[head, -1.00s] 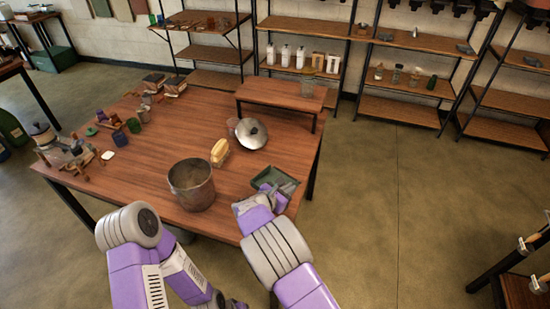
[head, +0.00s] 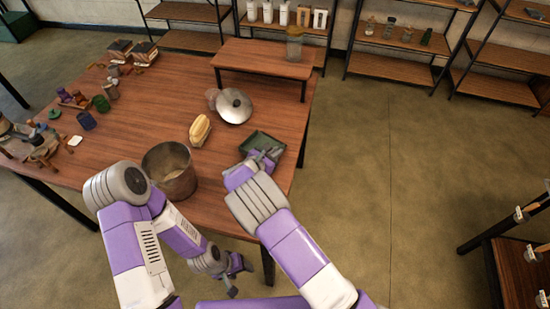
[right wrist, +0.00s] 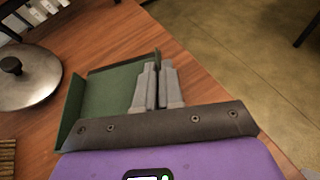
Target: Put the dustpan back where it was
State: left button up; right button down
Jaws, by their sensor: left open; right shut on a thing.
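The dustpan (head: 262,142) is a dark green pan near the table's right edge. In the right wrist view its green pan (right wrist: 105,90) shows left of the fingers. My right gripper (head: 264,157) is shut on a dark upright part of the dustpan; its two grey fingers (right wrist: 158,85) are close together there. I cannot tell whether the pan touches the table. My left gripper (head: 236,272) is open and empty, low in front of the table's front edge.
A metal bucket (head: 170,172) stands left of the dustpan. A low riser (head: 262,58) holds a jar (head: 295,44). Small items crowd the table's left side.

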jog(key=shift+f, duration=1.35)
jog(key=shift+f+b, duration=0.15)
jog(key=shift+b, duration=0.15)
jog(key=c, duration=1.3)
grip_release()
jog(key=shift+a+r, duration=0.15)
jog(key=shift+r, duration=0.15)
jog(key=p+v, duration=0.2)
jog(key=v, duration=0.9)
jog(key=shift+s+a+r, duration=0.1)
jog(key=shift+s+a, duration=0.05)
jog(key=shift+s, duration=0.15)
